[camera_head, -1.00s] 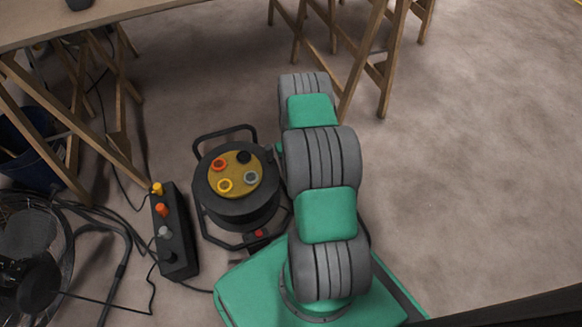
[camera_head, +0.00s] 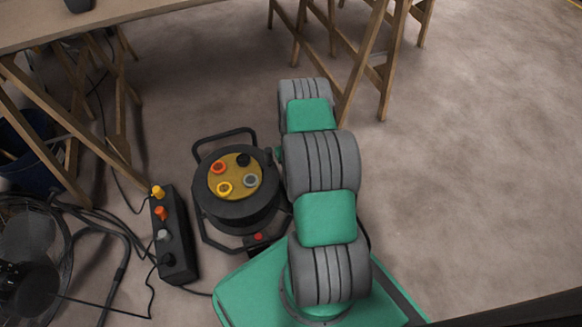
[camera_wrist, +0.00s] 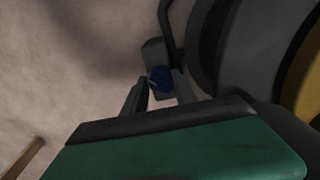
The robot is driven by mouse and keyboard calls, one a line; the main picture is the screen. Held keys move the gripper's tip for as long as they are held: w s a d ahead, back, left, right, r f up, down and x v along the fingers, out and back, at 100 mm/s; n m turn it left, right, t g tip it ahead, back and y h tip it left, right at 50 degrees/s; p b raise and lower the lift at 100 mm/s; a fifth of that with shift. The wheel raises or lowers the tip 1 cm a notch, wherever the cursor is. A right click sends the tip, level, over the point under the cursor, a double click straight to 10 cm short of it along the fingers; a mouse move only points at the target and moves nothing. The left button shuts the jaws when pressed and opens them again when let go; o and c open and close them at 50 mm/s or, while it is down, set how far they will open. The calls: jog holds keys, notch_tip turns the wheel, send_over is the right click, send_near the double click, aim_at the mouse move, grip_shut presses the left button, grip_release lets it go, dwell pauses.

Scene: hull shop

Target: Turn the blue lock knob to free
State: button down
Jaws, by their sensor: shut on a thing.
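The blue lock knob (camera_wrist: 161,77) shows in the wrist view, on a small dark block at the side of the cable reel. My gripper (camera_wrist: 159,88) has a finger on each side of the knob and is shut on it. A small pale mark shows on the knob's left part; which setting it points to cannot be told. The cable reel (camera_head: 236,211) stands on the floor in the head view, left of my arm. My gripper and the knob are hidden behind my arm there.
A black control box (camera_head: 175,240) with coloured knobs stands left of the reel, cables around it. A fan (camera_head: 30,260) stands at the far left. A wooden table (camera_head: 130,12) on trestles is behind. The floor (camera_head: 470,170) at right is clear.

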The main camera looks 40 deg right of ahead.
jog(key=shift+n, duration=0.3)
jog(key=n+b, duration=0.1)
jog(key=n, duration=0.7)
jog(key=shift+n+b, duration=0.3)
jog(key=shift+b, duration=0.05)
jog(key=n, duration=0.4)
jog(key=shift+n, duration=0.3)
jog(key=shift+n+b, duration=0.35)
jog(key=shift+n, duration=1.75)
jog(key=c, duration=1)
grip_release()
